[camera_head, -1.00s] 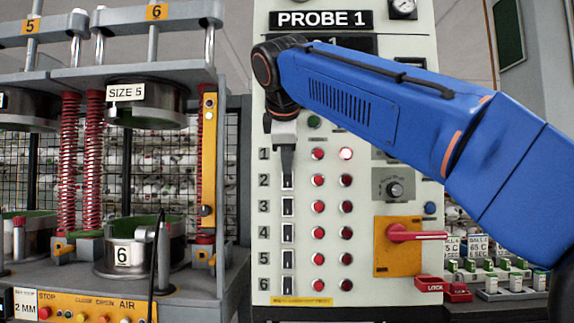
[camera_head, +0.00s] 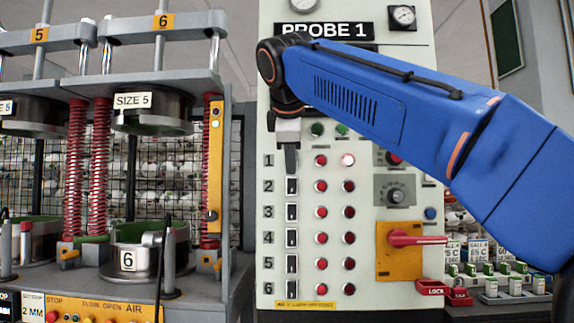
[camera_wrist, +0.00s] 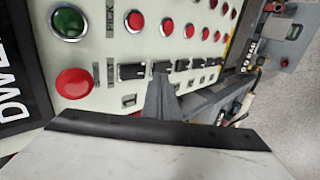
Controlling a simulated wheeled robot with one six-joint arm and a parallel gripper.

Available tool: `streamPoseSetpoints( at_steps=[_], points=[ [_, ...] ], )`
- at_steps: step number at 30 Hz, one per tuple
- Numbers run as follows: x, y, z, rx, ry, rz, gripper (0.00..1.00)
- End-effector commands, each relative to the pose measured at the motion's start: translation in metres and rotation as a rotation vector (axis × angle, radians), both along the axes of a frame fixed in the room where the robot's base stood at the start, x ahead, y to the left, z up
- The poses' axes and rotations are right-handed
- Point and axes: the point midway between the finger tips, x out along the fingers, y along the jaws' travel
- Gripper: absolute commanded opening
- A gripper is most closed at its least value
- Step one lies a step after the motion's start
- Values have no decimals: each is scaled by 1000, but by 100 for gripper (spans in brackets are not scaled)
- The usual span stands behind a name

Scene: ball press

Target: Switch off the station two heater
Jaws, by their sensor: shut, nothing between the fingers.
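The pale control panel (camera_head: 372,280) has a column of black rocker switches numbered 1 to 6. The station two switch (camera_head: 292,186) is just below my gripper's tip, in row 2, with two red lamps (camera_head: 321,186) beside it that look unlit. My gripper (camera_head: 291,170) is shut and empty, pointing down in front of row 1 and hiding that row's switch. In the wrist view, the shut fingers (camera_wrist: 160,98) are close to the switch row, by the second switch (camera_wrist: 162,67). I cannot tell whether they touch it or which way it is set.
The right lamp of row 1 (camera_head: 347,160) glows brightly. A red handle (camera_head: 415,239) on a yellow plate projects at the panel's right. A grey press (camera_head: 60,278) stands close on the left. Green and red buttons (camera_wrist: 70,22) sit near the switches.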

Motion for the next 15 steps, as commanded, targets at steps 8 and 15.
streamPoseSetpoints(
  at_steps=[8,15],
  points=[
    [-18,-3,22,0,2,-1,0],
    [-38,-1,50,-1,4,-1,0]
  ],
)
